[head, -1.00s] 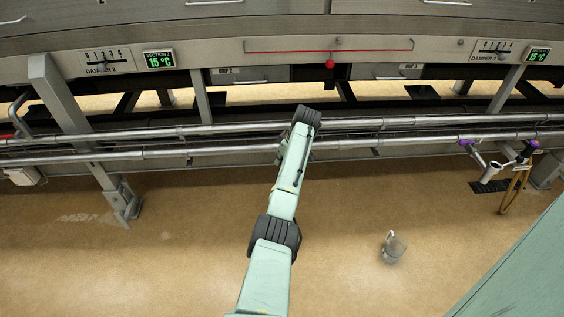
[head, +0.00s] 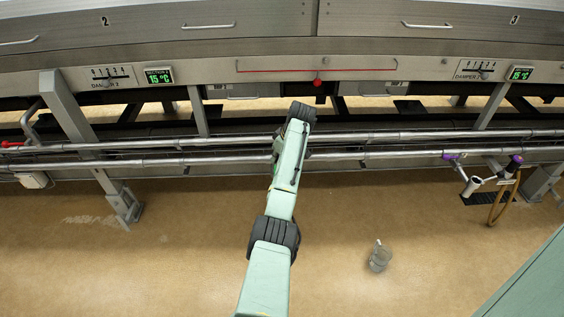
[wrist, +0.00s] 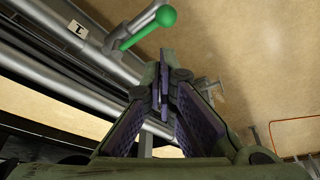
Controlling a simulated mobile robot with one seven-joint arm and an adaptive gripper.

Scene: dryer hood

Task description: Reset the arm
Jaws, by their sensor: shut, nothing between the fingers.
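My arm, pale green with dark joints, reaches up the middle of the head view toward the metal pipes (head: 400,137) in front of the dryer hood (head: 300,55). My gripper is hidden in the head view behind the arm's far links. In the wrist view my gripper (wrist: 163,60) is shut, its fingertips together with nothing between them. A green-knobbed handle (wrist: 166,15) shows beyond the fingers at the upper left, on a pipe. I cannot tell whether the gripper touches anything.
A glass or clear jug (head: 379,258) stands on the tan floor at the lower right. Purple-handled valves (head: 452,156) and a hose (head: 497,203) are at the right. A support leg (head: 113,195) stands left.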

